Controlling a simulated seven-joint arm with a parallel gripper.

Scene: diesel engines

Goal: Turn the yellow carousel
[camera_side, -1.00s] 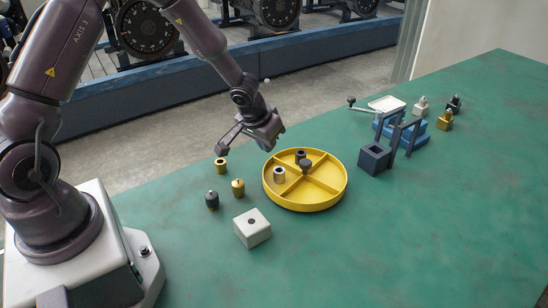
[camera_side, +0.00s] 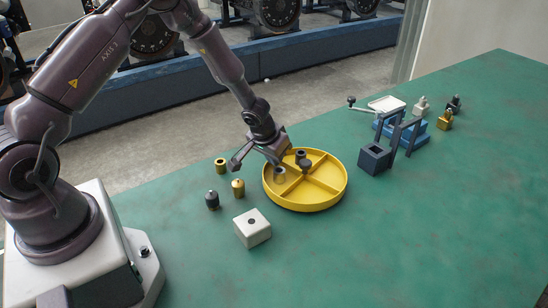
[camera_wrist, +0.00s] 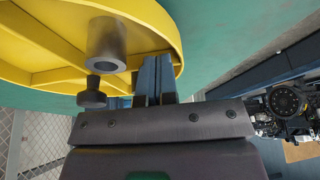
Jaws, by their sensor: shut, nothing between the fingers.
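The yellow carousel (camera_side: 318,204) is a round shallow tray with dividers, flat on the green table. A grey hollow cylinder (camera_side: 279,175) stands in its left part, another dark cylinder (camera_side: 300,155) is near its back, and a dark knob (camera_side: 306,166) is near its middle. My gripper (camera_side: 285,160) is shut and empty, at the carousel's back-left rim. In the wrist view, the shut fingers (camera_wrist: 154,78) are beside the yellow carousel's rim (camera_wrist: 172,30), near a grey cylinder (camera_wrist: 106,42); I cannot tell whether they touch the carousel.
A white block with a hole (camera_side: 252,230) and several small brass and dark pieces (camera_side: 237,187) stand left of the carousel. A dark square socket (camera_side: 374,160) and a blue stand (camera_side: 402,132) are to the right. The front right table is clear.

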